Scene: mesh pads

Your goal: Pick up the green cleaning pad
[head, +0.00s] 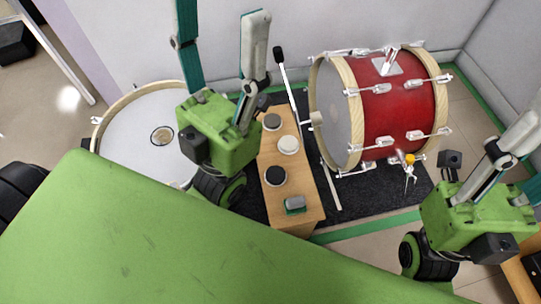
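The cleaning pad (295,203) is a small rectangular block with a grey top and green below. It lies at the near end of the wooden bench (304,180). My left gripper (221,40) is at the upper left of the bench, its two fingers pointing up in the picture and spread apart, with nothing between them. My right gripper (533,155) is at the right edge, far from the pad. Its fingers are apart, with their ends partly cut off by the frame.
A dark grey round pad (272,122), a white one (288,145) and a black one (275,176) lie on the bench. A red drum (398,111) stands right of it, a white drumhead (135,140) to the left. A dark mat (375,190) with green edging lies below.

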